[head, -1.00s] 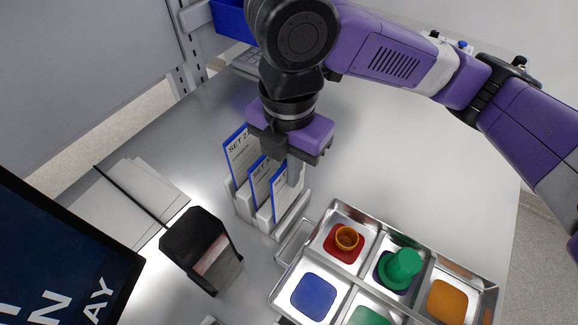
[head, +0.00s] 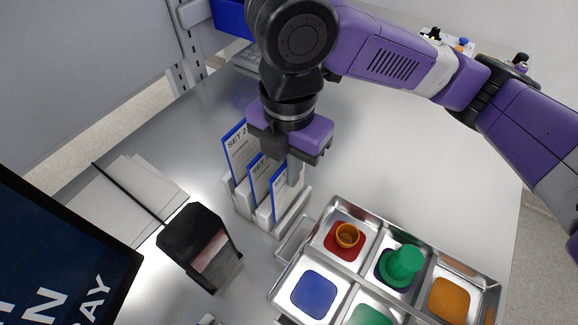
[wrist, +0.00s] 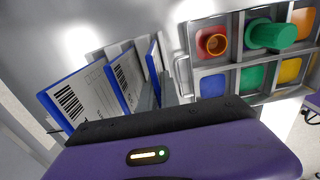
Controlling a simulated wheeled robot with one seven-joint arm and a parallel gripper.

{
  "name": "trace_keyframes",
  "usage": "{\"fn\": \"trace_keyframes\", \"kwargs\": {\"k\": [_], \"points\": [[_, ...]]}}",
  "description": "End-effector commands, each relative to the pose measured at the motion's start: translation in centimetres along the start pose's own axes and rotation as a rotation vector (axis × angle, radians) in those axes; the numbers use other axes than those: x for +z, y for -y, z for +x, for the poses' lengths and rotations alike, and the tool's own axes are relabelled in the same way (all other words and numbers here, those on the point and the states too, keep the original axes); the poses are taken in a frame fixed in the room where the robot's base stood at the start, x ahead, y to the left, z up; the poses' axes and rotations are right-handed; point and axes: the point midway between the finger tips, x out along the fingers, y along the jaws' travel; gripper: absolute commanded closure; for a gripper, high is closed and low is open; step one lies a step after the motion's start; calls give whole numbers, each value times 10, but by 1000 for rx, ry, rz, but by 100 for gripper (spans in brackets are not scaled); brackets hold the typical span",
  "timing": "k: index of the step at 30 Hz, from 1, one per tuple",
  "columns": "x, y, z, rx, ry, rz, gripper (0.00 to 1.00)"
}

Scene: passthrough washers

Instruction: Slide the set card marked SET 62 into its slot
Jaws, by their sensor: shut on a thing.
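Three white cards with blue edges stand upright, side by side, in a pale slotted rack (head: 245,208). The left card (head: 238,158) reads "SET 2" with the rest cut off, and the middle card (head: 258,178) shows only "SET". The right card (head: 279,192) has its label mostly hidden by my gripper (head: 293,172); no label can be read as 62. My gripper points down at the right end of the rack and is shut on the right card, whose lower part sits down among the rack's walls. The wrist view also shows this right card (wrist: 153,56) at the fingers; its bottom edge is hidden.
A metal tray (head: 334,203) with coloured compartments, an orange cup (head: 347,236) and a green piece (head: 404,265) lies close right of the rack. A black box (head: 200,245) stands in front left, near a dark screen (head: 50,260). The table behind right is clear.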

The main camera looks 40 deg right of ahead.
Motion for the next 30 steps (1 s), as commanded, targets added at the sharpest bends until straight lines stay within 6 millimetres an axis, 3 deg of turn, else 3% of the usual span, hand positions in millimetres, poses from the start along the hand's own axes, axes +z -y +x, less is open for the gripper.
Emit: {"fn": "trace_keyframes", "kwargs": {"k": [30], "points": [[0, 0, 19, -1, -1, 0, 100]]}}
